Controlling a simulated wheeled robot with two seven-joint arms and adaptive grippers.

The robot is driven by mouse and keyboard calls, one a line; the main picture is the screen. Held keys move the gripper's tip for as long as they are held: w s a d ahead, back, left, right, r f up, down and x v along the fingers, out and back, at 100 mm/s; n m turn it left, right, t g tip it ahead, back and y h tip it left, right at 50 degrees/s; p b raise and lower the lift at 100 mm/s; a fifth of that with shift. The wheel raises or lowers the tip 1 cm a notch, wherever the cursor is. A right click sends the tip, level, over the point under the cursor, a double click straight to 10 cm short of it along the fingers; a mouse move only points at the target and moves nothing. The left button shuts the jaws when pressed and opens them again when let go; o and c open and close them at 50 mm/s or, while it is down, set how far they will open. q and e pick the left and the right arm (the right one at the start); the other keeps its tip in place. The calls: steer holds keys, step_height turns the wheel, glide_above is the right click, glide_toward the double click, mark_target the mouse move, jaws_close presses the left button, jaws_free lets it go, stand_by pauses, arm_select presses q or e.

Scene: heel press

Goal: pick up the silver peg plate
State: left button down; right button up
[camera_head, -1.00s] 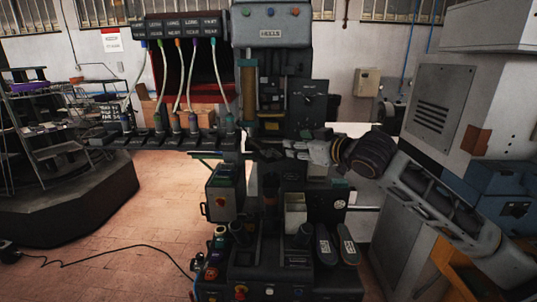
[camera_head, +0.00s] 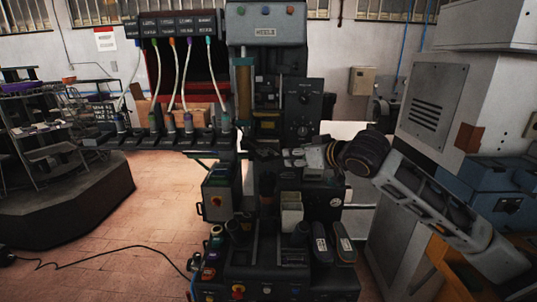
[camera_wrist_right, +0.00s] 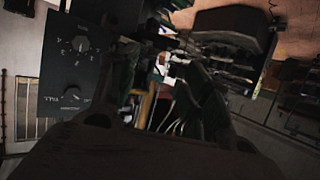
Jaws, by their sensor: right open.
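My right gripper (camera_head: 288,157) reaches in from the right in front of the press, at about the height of its work area. It is open, with nothing visibly held. In the right wrist view its two dark fingers (camera_wrist_right: 168,85) stand apart, with a gap between them. I cannot pick out the silver peg plate for certain in either view; the area around the fingers is dark and cluttered. My left gripper is not in view.
The heel press (camera_head: 266,33) stands in the middle, its dial panel (camera_head: 303,110) close behind my right gripper. A rack with hoses (camera_head: 182,70) is to its left. A white bin (camera_head: 291,212) and two shoe soles (camera_head: 342,243) are below. Open floor (camera_head: 160,220) lies left.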

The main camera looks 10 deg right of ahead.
steer(key=p, duration=0.1)
glide_toward(276, 154)
steer(key=shift+x, duration=2.4)
steer(key=shift+a+f, duration=0.15)
steer(key=shift+f, duration=0.05)
steer(key=shift+p+x, duration=0.9)
steer(key=shift+x, duration=1.6)
steer(key=shift+r, duration=0.15)
jaws_close()
